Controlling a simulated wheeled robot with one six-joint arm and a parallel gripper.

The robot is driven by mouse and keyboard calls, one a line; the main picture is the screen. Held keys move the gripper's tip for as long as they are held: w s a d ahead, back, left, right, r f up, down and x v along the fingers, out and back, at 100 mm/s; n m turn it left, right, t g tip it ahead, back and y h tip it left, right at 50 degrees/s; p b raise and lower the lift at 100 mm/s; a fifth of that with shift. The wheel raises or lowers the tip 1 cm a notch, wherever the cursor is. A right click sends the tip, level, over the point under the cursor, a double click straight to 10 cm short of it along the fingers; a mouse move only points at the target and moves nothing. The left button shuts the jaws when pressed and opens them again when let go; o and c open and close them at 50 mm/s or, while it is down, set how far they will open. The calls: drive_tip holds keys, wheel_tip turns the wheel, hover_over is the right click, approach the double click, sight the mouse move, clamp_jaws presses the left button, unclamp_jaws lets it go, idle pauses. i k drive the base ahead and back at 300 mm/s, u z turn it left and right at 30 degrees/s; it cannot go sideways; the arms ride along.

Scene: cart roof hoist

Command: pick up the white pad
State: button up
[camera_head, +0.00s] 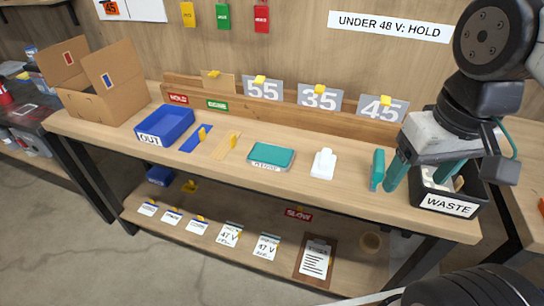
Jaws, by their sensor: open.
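A small white object (323,163) with a raised block at its back end sits on the bench top, right of the teal-topped tray; it is the only thing there that looks like the white pad. My gripper (420,180) is at the right of the bench, its two teal fingers spread apart with no object seen held between them. It is to the right of the white object and apart from it. The right finger overlaps the waste bin in view, so its tip is hard to make out.
A black WASTE bin (447,204) is at the right. The teal-topped tray (271,155) and a blue OUT bin (165,126) are left. The bench front strip is clear.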

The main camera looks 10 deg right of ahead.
sight(324, 164)
drive_tip(key=z, duration=0.05)
drive_tip(key=k, duration=0.5)
drive_tip(key=u, duration=0.95)
drive_tip(key=i, duration=0.75)
drive_tip(key=z, duration=0.15)
